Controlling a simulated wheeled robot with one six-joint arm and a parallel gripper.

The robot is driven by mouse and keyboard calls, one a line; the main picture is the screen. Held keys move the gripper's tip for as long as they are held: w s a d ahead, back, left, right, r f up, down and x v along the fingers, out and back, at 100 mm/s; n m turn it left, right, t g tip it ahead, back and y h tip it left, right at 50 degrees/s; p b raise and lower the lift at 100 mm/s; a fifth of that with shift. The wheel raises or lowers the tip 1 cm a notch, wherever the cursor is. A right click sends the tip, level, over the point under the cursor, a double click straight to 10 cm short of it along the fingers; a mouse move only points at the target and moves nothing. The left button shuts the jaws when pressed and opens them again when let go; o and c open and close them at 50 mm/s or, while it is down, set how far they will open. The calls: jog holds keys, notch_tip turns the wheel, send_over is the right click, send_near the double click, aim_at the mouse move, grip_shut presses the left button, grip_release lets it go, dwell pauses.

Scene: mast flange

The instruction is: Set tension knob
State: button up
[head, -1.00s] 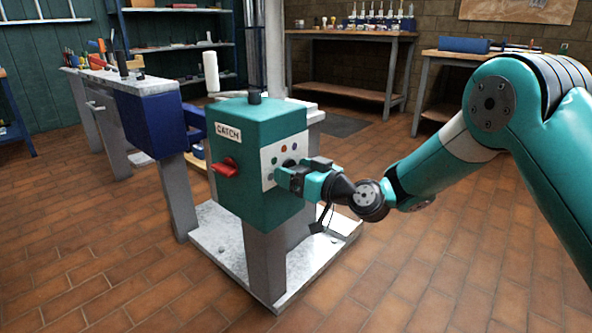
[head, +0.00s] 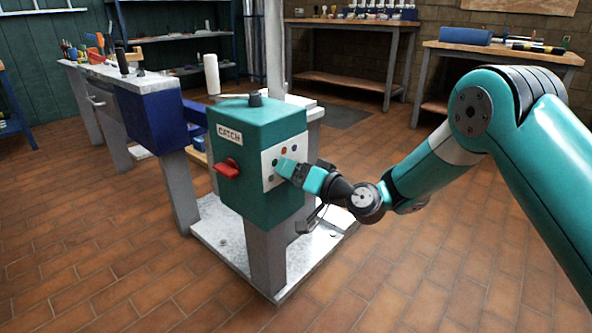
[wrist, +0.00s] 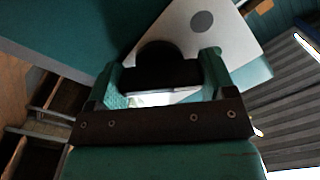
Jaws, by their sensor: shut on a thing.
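In the wrist view, a dark round knob (wrist: 156,60) sits between the two green fingers of my gripper (wrist: 162,72), in front of the white panel. My gripper is shut on this knob. Any mark or pointer on it is hidden. In the head view the fingers cover the knob.
A blue block (head: 150,117) and grey bench adjoin on the left. The tiled floor on the right is clear.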

dwell(0.4)
jog(key=o, duration=0.9)
jog(key=b+v, duration=0.9)
jog(key=v, duration=0.8)
jog(key=shift+s+d, duration=0.15)
jog(key=shift+d, duration=0.05)
